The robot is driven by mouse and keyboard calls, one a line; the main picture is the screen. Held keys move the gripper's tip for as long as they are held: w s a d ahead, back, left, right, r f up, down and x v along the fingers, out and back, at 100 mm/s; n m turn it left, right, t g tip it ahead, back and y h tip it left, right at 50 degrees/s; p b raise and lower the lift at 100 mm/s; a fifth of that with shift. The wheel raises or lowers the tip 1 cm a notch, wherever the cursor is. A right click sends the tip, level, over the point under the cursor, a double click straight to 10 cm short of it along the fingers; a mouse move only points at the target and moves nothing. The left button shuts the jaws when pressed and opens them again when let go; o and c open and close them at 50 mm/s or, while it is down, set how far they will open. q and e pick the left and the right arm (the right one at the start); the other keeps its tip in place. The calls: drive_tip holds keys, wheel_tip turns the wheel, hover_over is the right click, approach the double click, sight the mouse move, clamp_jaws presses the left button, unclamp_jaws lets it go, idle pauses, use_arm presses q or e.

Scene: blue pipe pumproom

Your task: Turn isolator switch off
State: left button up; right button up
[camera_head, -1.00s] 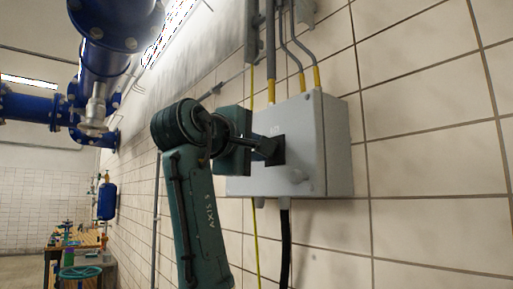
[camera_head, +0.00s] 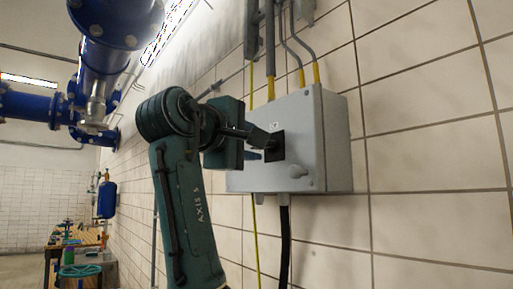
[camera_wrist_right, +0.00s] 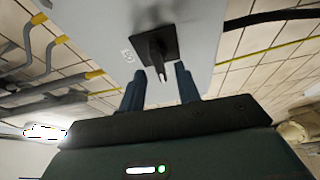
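The isolator switch is a black square plate (camera_head: 278,146) with a dark handle on the front of a grey wall box (camera_head: 305,150). In the right wrist view the switch handle (camera_wrist_right: 157,62) stands out from its plate, pointing toward my gripper. My right gripper (camera_wrist_right: 160,72) is open, with one blue-grey finger to each side of the handle's line; the fingertips look short of the plate and I see no contact. In the head view my right gripper (camera_head: 262,141) is in front of the switch and partly hides it. My left gripper is not in view.
Conduits with yellow ends (camera_head: 301,77) enter the box top, and a black cable (camera_head: 284,240) leaves below. Blue pipes (camera_head: 105,60) hang upper left. The tiled wall right of the box is clear.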

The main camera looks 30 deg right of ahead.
use_arm(q)
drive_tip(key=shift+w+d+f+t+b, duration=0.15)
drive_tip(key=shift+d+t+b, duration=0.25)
drive_tip(key=shift+b, duration=0.7)
use_arm(e)
drive_tip(key=v, duration=1.1)
